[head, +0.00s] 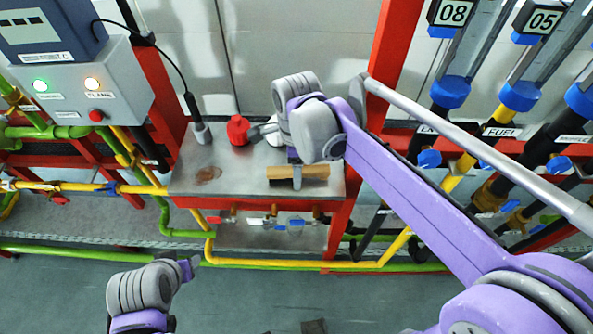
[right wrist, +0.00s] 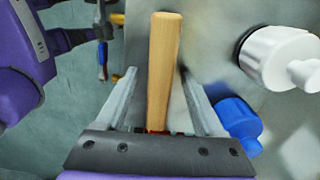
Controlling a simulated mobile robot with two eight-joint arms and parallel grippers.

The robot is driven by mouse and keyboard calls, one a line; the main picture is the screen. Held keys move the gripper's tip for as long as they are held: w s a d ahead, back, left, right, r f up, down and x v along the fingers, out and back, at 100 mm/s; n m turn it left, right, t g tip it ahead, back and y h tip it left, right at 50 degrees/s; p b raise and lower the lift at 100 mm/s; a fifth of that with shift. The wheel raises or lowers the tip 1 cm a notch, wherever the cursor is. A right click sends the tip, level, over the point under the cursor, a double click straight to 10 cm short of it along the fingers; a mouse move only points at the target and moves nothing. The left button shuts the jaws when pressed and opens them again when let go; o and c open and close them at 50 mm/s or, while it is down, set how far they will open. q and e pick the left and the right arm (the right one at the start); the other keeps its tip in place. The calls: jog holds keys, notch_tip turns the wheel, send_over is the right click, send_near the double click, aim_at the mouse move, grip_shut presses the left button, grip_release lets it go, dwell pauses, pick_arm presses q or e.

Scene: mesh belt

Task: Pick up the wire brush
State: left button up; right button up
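The wire brush (head: 312,173) lies near the front edge of the metal shelf, its light wooden handle showing to both sides of my right gripper (head: 295,176). In the right wrist view the handle (right wrist: 163,70) runs lengthwise between the two fingers of the right gripper (right wrist: 164,85). The fingers stand apart, one on each side, with narrow gaps to the wood. My left gripper (head: 190,267) is low at the left, away from the shelf, too small to tell if open.
The metal shelf (head: 225,180) also bears a red container (head: 238,130) behind the brush and a dark-based probe (head: 201,132). Yellow pipes (head: 290,262) and small valves run below its front edge. A red post (head: 340,225) stands at its right.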

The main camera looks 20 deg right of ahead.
grip_shut()
dwell(0.3)
notch_tip(320, 180, up, 10)
jog(key=shift+r, duration=0.1)
dwell(0.4)
jog(key=c, duration=0.7)
grip_release()
grip_shut()
